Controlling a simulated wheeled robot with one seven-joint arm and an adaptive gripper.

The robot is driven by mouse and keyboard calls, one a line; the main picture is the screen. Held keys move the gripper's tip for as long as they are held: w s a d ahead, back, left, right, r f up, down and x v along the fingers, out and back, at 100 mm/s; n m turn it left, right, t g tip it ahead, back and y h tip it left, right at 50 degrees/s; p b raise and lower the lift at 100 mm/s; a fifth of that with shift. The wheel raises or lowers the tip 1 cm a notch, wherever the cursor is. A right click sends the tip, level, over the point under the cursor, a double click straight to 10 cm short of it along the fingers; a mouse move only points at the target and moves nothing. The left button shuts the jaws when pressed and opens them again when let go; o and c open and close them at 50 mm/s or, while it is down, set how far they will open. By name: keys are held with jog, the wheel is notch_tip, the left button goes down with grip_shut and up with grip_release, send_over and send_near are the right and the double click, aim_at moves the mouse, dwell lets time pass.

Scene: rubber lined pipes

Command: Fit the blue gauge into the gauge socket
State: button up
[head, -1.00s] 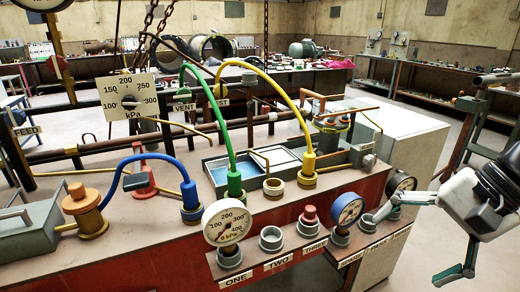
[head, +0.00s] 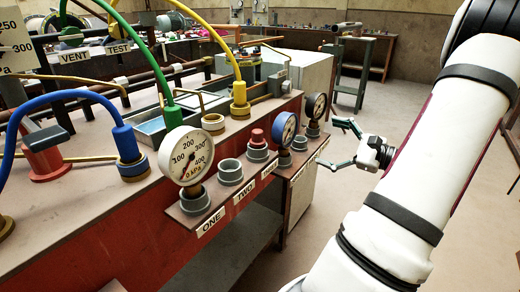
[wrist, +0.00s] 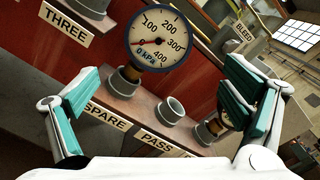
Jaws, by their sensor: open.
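The blue gauge (head: 286,128), a round dial with a blue rim, stands upright in the SPARE position of the red bench's front ledge. In the wrist view its dial (wrist: 156,42) faces me, above the SPARE label. My gripper (head: 332,143) is open and empty, off the right end of the ledge and apart from the gauge. In the wrist view the teal-padded fingers (wrist: 165,100) are spread wide, with the gauge beyond them. The PASS socket (wrist: 170,108) is an empty grey ring; the TWO socket (head: 230,172) is also empty. I cannot tell which is the gauge socket.
A white gauge (head: 186,155) stands in ONE and a red plug (head: 257,138) in THREE. A black gauge (head: 316,106) stands at the ledge's right end. Blue, green and yellow hoses arch over the bench. Floor to the right is open.

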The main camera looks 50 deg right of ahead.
aim_at(290, 130)
jog(key=w, duration=0.2)
jog(key=w+b, duration=0.1)
jog(key=w, duration=0.5)
jog(key=shift+w+a, duration=0.15)
jog(key=shift+a, duration=0.2)
jog(key=w+b, duration=0.1)
jog(key=w, duration=0.1)
jog(key=w+a+b, duration=0.1)
jog(key=w, duration=0.1)
jog(key=shift+w, duration=0.2)
jog(key=shift+w+r, duration=0.1)
jog(key=shift+w, duration=0.4)
jog(key=c, duration=1.2)
jog(key=shift+c, duration=0.4)
jog(key=shift+r, duration=0.1)
